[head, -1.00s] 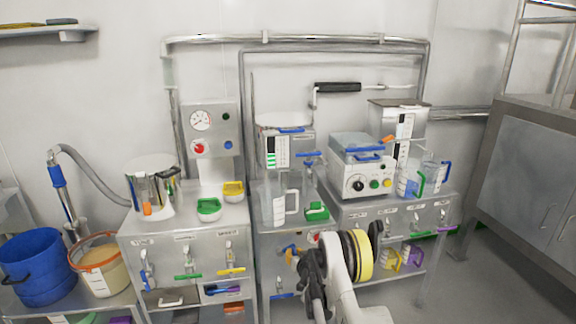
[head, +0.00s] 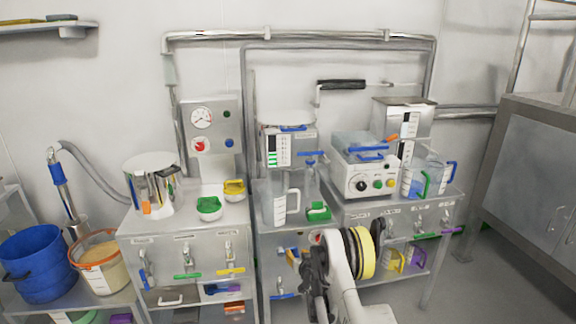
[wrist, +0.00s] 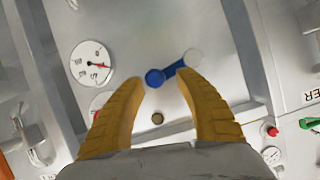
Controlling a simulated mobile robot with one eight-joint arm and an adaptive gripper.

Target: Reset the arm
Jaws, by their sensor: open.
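My arm reaches up from the bottom of the head view, with a pale link and a yellow-and-black ring. My gripper (head: 293,257) is in front of the middle cabinet and is partly hidden by my own arm. In the wrist view its two ribbed yellow-brown fingers (wrist: 165,88) are spread apart with nothing held between them. Beyond the fingertips is a grey metal panel with a blue lever (wrist: 168,73) and a white dial gauge (wrist: 92,62). I cannot tell the distance to the panel.
To the right stand a control box (head: 364,172) and a jug of blue liquid (head: 411,180). A left cabinet (head: 188,245) has coloured latches. Open floor lies at lower right.

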